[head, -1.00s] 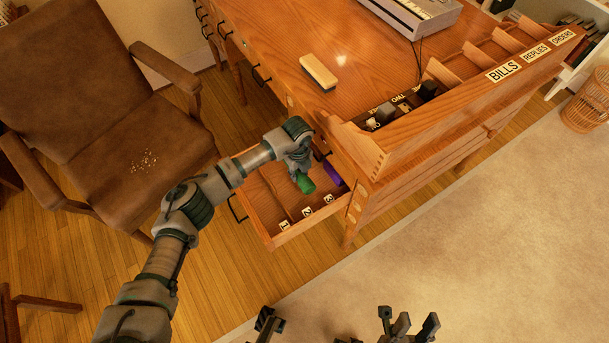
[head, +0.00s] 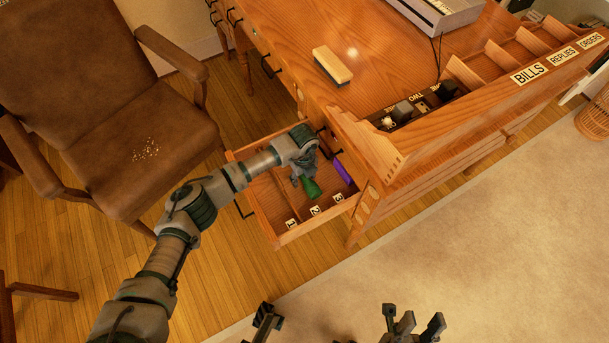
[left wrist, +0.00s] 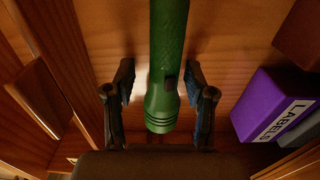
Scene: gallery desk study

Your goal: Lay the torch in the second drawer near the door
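The green torch (head: 311,188) is inside the pulled-out drawer (head: 283,240), in line with the middle of its number cards (head: 315,211). My left gripper (head: 304,182) reaches down into the drawer at the torch. In the left wrist view the torch (left wrist: 164,75) lies lengthwise between the two fingers (left wrist: 160,85). Gaps show on both sides of it, so the fingers are open around it. Whether its whole length rests on the drawer floor is hard to tell. My right gripper (head: 412,322) is at the bottom edge of the head view, with its fingers apart and empty.
A purple box marked LABELS (left wrist: 270,105) lies to the right of the torch, and also shows in the head view (head: 343,171). The desk (head: 375,70) with its letter rack stands behind the drawer. A brown chair (head: 135,150) stands at the left.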

